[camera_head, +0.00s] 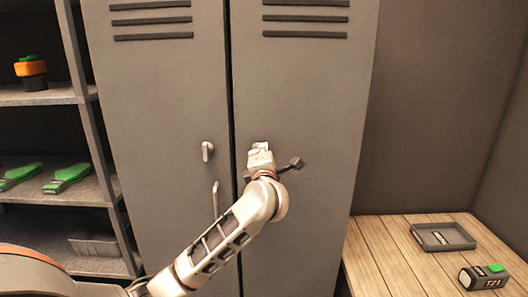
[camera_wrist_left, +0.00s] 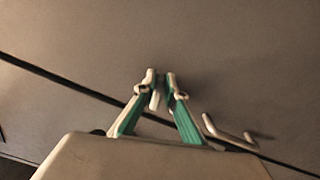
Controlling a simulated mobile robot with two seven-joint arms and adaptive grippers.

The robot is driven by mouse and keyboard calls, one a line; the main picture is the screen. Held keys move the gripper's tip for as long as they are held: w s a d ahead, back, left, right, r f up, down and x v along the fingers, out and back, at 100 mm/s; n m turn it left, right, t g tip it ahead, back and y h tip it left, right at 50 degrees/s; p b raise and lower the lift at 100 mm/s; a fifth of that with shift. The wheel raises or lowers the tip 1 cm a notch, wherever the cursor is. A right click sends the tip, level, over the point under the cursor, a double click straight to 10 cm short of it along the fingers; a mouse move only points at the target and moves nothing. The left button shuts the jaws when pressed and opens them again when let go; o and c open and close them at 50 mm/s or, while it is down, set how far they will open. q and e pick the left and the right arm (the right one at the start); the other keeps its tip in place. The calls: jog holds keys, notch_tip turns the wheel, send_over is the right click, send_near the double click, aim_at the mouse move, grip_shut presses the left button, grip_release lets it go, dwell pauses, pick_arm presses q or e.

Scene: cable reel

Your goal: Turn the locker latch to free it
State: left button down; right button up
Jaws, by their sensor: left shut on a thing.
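The grey locker (camera_head: 165,110) has two doors split by a dark vertical seam. My left gripper (camera_head: 260,147) is at the right door, just right of the seam. In the left wrist view its fingers (camera_wrist_left: 160,78) are shut on the pale locker latch (camera_wrist_left: 155,99), which is mostly hidden between them. In the head view the gripper covers most of this latch, so its exact angle cannot be told. A similar latch (camera_head: 207,151) on the left door points roughly upright. My right gripper is not in view.
A bar handle (camera_head: 215,197) is on the left door below its latch. A handle (camera_wrist_left: 229,133) shows close right of the fingers in the wrist view. Shelves (camera_head: 60,98) stand left. A wooden table (camera_head: 385,255) at right holds a grey tray (camera_head: 443,237) and a labelled device (camera_head: 483,277).

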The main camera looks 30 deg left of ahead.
pick_arm(q)
jog(key=shift+f+m, duration=0.15)
jog(key=shift+m, duration=0.6)
jog(key=shift+f+m, duration=0.15)
jog(key=shift+m, duration=0.6)
jog(key=c, duration=2.1)
grip_release()
jog(key=v, duration=1.2)
jog(key=shift+s, duration=0.1)
